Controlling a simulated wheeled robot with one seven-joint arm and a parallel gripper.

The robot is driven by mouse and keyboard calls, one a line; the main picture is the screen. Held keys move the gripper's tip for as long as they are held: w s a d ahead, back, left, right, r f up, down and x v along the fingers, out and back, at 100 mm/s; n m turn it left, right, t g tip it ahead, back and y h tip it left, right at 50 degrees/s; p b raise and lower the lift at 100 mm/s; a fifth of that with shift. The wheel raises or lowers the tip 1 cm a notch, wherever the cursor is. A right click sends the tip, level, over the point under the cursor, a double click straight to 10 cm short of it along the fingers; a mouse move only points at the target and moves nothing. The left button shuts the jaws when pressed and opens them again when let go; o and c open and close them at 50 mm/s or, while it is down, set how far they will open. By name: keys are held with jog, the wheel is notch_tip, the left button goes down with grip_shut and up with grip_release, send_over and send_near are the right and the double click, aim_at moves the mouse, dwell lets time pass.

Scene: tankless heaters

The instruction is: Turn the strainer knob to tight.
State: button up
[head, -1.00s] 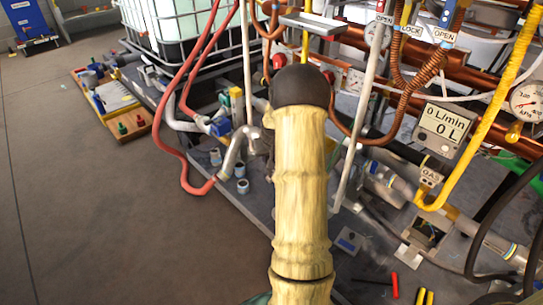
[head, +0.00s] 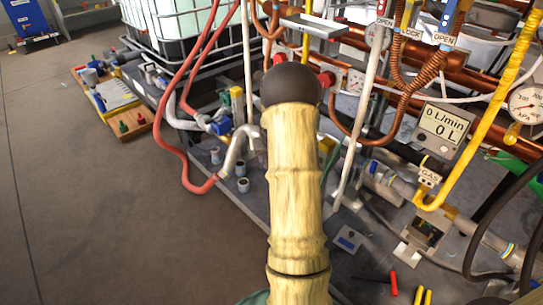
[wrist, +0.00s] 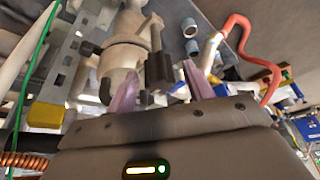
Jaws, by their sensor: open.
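My gripper (wrist: 160,70) is open in the wrist view, with its two pinkish fingers spread apart. A dark grey-brown upright part (wrist: 157,62), which looks like the strainer knob, shows between the fingertips. It stands beside a pale beige fitting (wrist: 124,56). I cannot tell whether either finger touches it, and no tight marking is readable. In the head view my own arm covers the gripper and the knob.
A red hose (head: 166,135) curves down left of my arm and also shows in the wrist view (wrist: 245,50). Grey cups (head: 241,170) stand on the grey base plate. A white pipe (head: 357,110) and yellow gas pipe (head: 482,110) rise on the right.

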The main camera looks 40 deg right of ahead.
jog(key=p+v, duration=0.6)
jog(key=v, duration=1.1)
jog(key=shift+p, duration=0.35)
jog(key=shift+r, duration=0.1)
jog(key=shift+a, duration=0.15)
jog(key=s+a+r+n+y+p, duration=0.1)
jog(key=s+a+n, duration=0.1)
jog(key=a, duration=0.6)
jog(key=s+a+r+n, duration=0.1)
jog(key=s+a+r, duration=0.1)
jog(key=a, duration=0.7)
jog(key=s+a+n+g+y+p, duration=0.1)
jog(key=s+a+n, duration=0.2)
jog(key=s+a, duration=0.8)
jog(key=w+p+v, duration=0.3)
jog(key=p+v, duration=0.9)
jog(key=w+r+p+v, duration=0.1)
jog(key=w+p+v, duration=0.2)
jog(key=p+v, duration=0.9)
jog(key=w+r+p+v, duration=0.1)
jog(key=w+p+v, duration=0.2)
jog(key=p+v, duration=1)
jog(key=shift+r+p, duration=0.25)
jog(key=shift+p, duration=0.25)
jog(key=shift+w, duration=0.1)
